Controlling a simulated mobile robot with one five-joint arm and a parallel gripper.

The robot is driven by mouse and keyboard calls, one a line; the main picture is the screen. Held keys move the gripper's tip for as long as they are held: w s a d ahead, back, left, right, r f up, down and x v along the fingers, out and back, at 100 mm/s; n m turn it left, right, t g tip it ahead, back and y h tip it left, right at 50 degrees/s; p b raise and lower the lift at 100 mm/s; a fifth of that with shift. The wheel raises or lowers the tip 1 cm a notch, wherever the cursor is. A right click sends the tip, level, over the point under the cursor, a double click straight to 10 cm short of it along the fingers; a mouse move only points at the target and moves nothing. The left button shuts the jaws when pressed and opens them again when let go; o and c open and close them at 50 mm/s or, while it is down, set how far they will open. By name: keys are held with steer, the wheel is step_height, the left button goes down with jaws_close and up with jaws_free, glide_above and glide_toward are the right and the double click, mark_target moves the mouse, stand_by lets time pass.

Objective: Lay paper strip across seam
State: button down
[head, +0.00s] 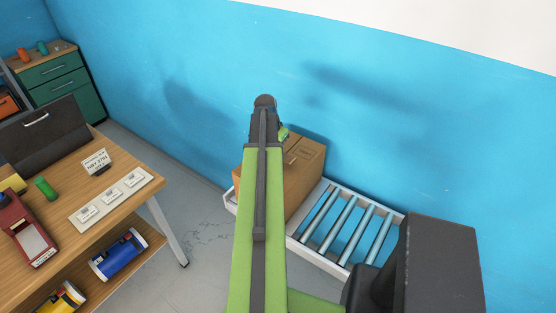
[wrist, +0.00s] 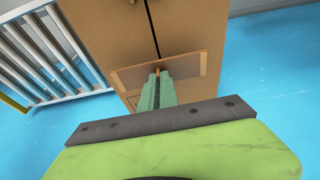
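A brown cardboard box (head: 305,175) stands on the roller conveyor against the blue wall. Its dark seam (wrist: 153,28) runs toward my fingertips in the wrist view. A thin tan paper strip (wrist: 188,66) lies crosswise over the seam line, close to or on the box face; contact is hard to tell. My gripper (wrist: 158,76) has its green fingers close together at the middle of the strip, with a small brown piece between the tips. In the head view my arm hides most of the gripper and the strip.
The conveyor (head: 345,228) has bare rollers to the right of the box. A wooden table (head: 120,178) at left holds a label card (head: 96,161), a white tray (head: 117,196) and a red device (head: 27,230). A green drawer cabinet (head: 60,75) stands behind.

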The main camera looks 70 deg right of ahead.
step_height(320, 180, down, 4)
steer(key=b, duration=0.4)
steer(key=shift+f, duration=0.2)
steer(key=shift+r, duration=0.25)
steer(key=shift+f, duration=0.2)
steer(key=c, duration=1.6)
jaws_free()
steer(key=p+v, duration=1.1)
steer(key=v, duration=0.1)
steer(key=shift+w+r+p, duration=0.1)
steer(key=shift+r+p, duration=0.1)
steer(key=shift+p, duration=0.15)
